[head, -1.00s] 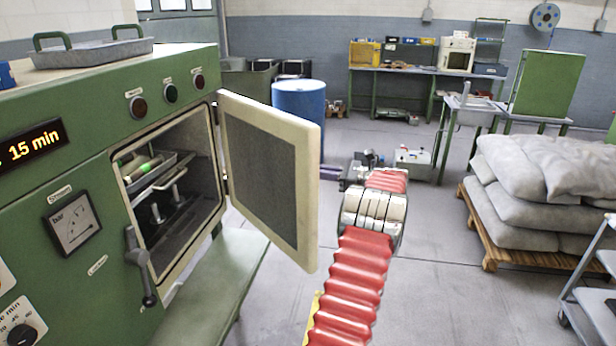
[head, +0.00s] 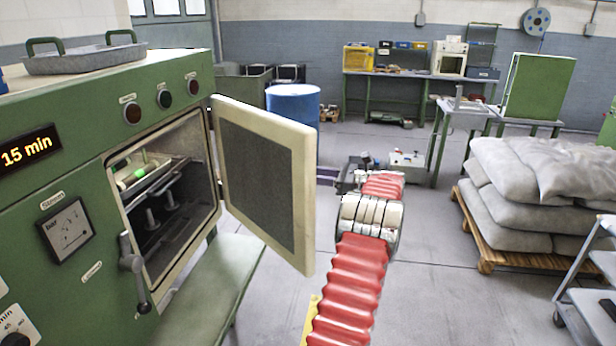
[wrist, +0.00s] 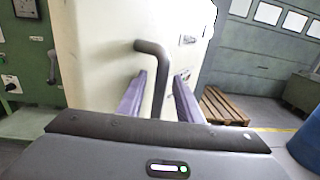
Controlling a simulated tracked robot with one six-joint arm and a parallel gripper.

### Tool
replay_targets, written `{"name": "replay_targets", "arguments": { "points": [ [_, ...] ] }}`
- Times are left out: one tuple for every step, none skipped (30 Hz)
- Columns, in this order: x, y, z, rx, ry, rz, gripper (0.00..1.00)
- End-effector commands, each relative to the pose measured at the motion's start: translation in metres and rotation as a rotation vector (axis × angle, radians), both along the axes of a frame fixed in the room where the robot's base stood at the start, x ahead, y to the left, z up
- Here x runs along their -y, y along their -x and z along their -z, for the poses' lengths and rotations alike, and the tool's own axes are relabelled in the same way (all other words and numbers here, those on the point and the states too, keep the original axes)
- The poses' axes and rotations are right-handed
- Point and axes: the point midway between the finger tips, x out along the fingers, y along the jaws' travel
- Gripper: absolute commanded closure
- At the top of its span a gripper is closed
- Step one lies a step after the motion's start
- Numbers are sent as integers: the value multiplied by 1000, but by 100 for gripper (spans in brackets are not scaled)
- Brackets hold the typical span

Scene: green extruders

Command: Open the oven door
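The oven door (head: 265,180) stands wide open in the head view, swung out to the right of the oven opening (head: 165,195), with its dark inner panel showing. In the wrist view the cream outer face of the door (wrist: 105,60) fills the middle. A grey bent handle (wrist: 158,68) sticks out from it. My gripper (wrist: 158,92) is open, with its two purple fingers apart on either side of the handle. I see gaps beside the handle.
The green oven body (head: 60,140) stands at left, with a lever (head: 132,270) on its front. A green bench (head: 215,290) lies below the door. A blue barrel (head: 293,108) stands behind. Sacks on a pallet (head: 530,190) stand at right, with open floor between.

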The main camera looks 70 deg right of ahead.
Motion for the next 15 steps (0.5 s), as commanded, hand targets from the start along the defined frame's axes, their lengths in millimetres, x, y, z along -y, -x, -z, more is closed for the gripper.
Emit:
{"name": "replay_targets", "arguments": {
  "points": [
    [0,0,0,0,0,0,68],
    [0,0,0,0,0,0,68],
    [0,0,0,0,0,0,68],
    [0,1,0,0,0,0,68],
    [0,2,0,0,0,0,68],
    [1,4,0,0,0,1,68],
    [1,6,0,0,0,1,68],
    [1,9,0,0,0,2,68],
    [2,12,0,0,0,2,68],
    [2,16,0,0,0,2,68],
    [2,19,1,0,0,1,68],
    [3,25,1,-1,0,1,68],
    [3,29,1,-1,-1,1,68],
    [4,34,1,-1,-1,2,68],
    [4,41,1,0,-1,1,68]
  ]
}}
